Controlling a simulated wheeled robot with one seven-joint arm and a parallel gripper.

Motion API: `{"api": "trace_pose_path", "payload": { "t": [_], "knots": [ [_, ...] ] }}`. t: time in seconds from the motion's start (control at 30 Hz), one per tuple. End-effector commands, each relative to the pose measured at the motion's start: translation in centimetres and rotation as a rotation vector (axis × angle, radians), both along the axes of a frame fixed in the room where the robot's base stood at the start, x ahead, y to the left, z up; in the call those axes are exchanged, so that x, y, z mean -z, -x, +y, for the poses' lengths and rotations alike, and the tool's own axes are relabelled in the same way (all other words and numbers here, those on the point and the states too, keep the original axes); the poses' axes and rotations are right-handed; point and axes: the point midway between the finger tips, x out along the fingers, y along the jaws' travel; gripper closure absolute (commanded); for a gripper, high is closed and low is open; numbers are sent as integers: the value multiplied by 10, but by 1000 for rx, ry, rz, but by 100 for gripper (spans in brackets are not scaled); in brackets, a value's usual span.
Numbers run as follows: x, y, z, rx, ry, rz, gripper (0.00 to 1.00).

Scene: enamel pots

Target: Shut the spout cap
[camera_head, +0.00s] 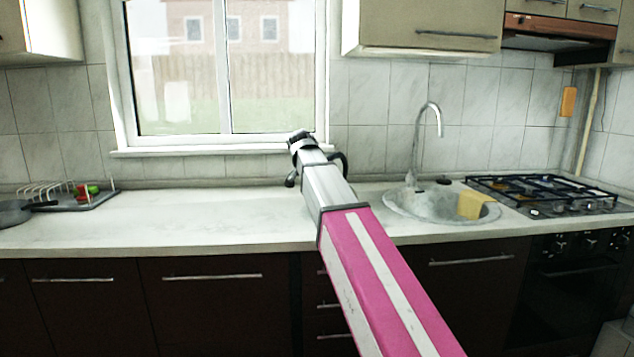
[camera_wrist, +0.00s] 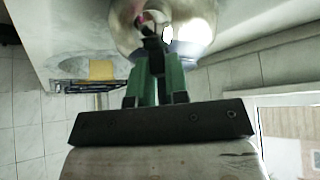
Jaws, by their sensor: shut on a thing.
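A shiny metal kettle (camera_wrist: 190,25) fills the top middle of the wrist view. My gripper (camera_wrist: 153,62), with green fingers, points at it and is shut on a small dark part (camera_wrist: 152,40) at the kettle, which looks like its spout cap. The fingers hide most of this part, so its angle cannot be told. In the head view my arm hides most of the kettle. A dark curved piece (camera_head: 343,162), probably its handle, shows right of the arm's end, and a small dark piece (camera_head: 291,179) shows left of it.
The pale counter (camera_head: 180,222) is clear left of my arm. A dish rack (camera_head: 75,195) and a dark pan (camera_head: 15,212) stand far left. A sink (camera_head: 425,204) with a tap (camera_head: 437,120) and yellow cloth (camera_head: 471,204) lies right, beside the gas hob (camera_head: 545,192). The window (camera_head: 220,70) is behind.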

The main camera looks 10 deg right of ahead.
Motion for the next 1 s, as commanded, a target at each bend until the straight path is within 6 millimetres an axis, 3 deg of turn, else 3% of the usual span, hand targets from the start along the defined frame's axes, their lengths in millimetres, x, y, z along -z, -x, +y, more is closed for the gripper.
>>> {"api": "trace_pose_path", "payload": {
  "t": [0.03, 0.1, 0.53, 1.0],
  "knots": [
    [0, 0, 0, 0, 1, -2, 82],
    [0, 0, 0, 0, 1, -2, 60],
    [-8, 3, 3, -1, 0, -1, 60],
    [-74, 36, 31, -1, 0, -3, 60]
  ]
}}
